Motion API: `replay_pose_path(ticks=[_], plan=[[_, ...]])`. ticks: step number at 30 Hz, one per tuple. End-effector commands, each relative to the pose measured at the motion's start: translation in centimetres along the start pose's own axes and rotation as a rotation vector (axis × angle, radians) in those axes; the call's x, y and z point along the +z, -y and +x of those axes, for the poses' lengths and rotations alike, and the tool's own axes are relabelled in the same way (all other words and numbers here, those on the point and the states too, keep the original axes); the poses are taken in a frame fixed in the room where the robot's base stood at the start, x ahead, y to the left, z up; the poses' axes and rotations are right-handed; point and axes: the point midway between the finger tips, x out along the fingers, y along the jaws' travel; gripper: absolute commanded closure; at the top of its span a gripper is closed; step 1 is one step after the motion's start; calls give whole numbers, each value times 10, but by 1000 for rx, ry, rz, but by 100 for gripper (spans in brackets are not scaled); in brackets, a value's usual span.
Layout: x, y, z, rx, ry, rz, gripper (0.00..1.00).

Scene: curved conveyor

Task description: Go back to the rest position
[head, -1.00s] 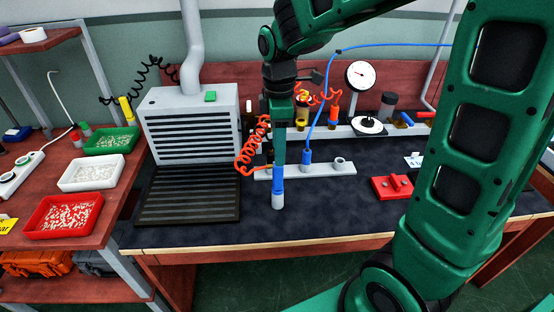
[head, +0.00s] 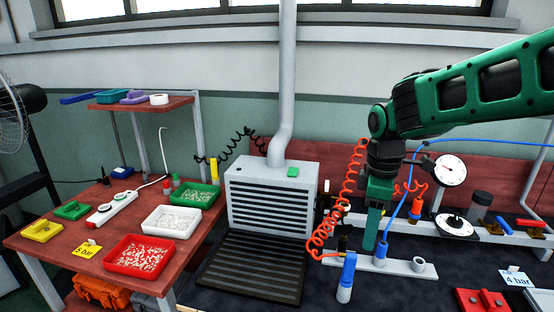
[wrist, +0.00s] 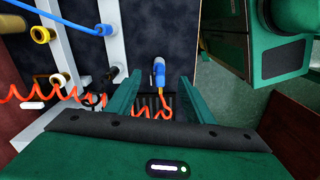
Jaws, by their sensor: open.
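My gripper (head: 371,247) hangs with its fingers pointing down over the dark workbench. In the wrist view my gripper (wrist: 157,92) is open, its two green fingers apart. A blue-topped grey cylinder (head: 346,280) stands upright on the bench, just in front and left of my gripper in the head view. An orange-red coiled hose (head: 322,232) runs to its blue top. In the wrist view the blue top (wrist: 159,68) shows beyond the fingertips, apart from them. The coil (wrist: 150,112) crosses the view between and behind the fingers.
A grey strip (head: 395,265) with round sockets lies behind the cylinder. A blue hose (head: 400,225) runs to a fitting on it. A dial gauge (head: 450,171) stands behind right. A red block (head: 480,301) is at right. A grey vented box (head: 270,195) stands left.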

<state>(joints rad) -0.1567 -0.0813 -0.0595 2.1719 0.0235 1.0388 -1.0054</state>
Motion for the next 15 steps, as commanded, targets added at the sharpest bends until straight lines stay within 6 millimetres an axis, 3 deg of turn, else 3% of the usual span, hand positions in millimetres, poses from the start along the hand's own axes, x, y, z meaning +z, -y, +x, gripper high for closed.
replay_pose_path(ticks=[5,9,12,15], plan=[[95,24,-1,7,3,532,52],[162,60,7,4,2,994,52],[194,86,16,-3,1,1269,52],[215,107,23,-10,-1,1468,52]])
